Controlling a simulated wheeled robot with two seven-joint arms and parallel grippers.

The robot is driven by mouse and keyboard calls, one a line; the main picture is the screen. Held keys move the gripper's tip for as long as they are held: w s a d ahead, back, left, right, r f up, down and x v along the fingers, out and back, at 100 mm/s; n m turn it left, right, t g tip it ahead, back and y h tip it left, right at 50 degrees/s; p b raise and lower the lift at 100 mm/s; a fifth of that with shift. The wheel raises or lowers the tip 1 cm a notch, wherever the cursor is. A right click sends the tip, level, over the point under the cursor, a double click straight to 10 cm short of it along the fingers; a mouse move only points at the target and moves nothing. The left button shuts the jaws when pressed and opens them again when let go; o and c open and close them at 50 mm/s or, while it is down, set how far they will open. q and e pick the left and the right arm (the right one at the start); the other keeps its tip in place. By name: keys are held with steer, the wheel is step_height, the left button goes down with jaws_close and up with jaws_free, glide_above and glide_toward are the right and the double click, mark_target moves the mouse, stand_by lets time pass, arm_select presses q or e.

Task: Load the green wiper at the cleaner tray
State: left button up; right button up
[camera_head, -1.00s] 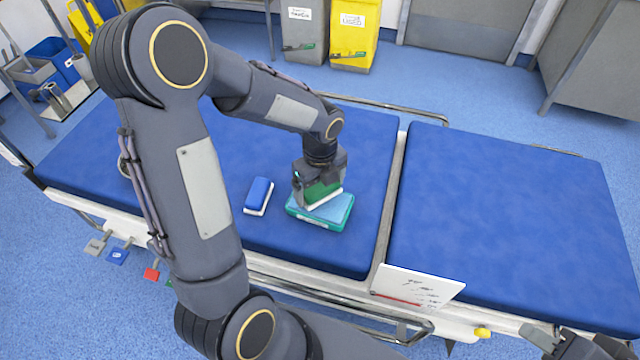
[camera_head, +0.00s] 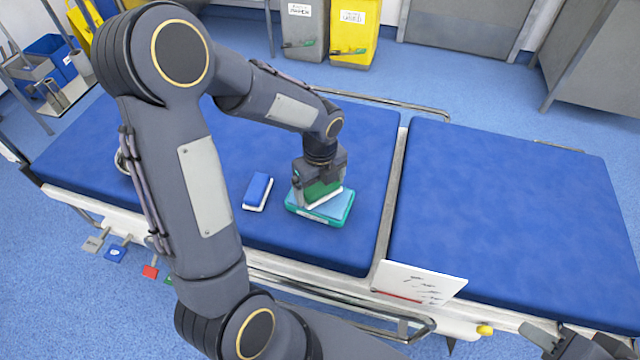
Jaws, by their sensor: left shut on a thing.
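My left gripper (camera_head: 320,190) is shut on the green wiper (camera_head: 322,190), a green block with a white underside. The gripper points down and holds the wiper at the cleaner tray (camera_head: 343,213), a small teal tray with a light blue inside. The wiper is over the tray's far left part; I cannot tell whether it touches the tray's inside. The tray lies on the blue operating table (camera_head: 480,200). My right gripper (camera_head: 565,345) shows only in part at the bottom right edge, and its jaws are not clear.
A blue wiper (camera_head: 257,190) with a white underside lies just left of the tray. A white board (camera_head: 418,284) stands at the table's near edge. The table's right section is clear. Grey (camera_head: 305,30) and yellow (camera_head: 354,32) bins stand behind the table.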

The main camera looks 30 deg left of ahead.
mark_target(320, 185)
arm_select(q)
steer(key=shift+f, duration=0.45)
steer(key=shift+f, duration=0.1)
stand_by(1.2)
step_height(320, 185, up, 7)
steer(key=p, duration=0.6)
stand_by(0.3)
stand_by(0.7)
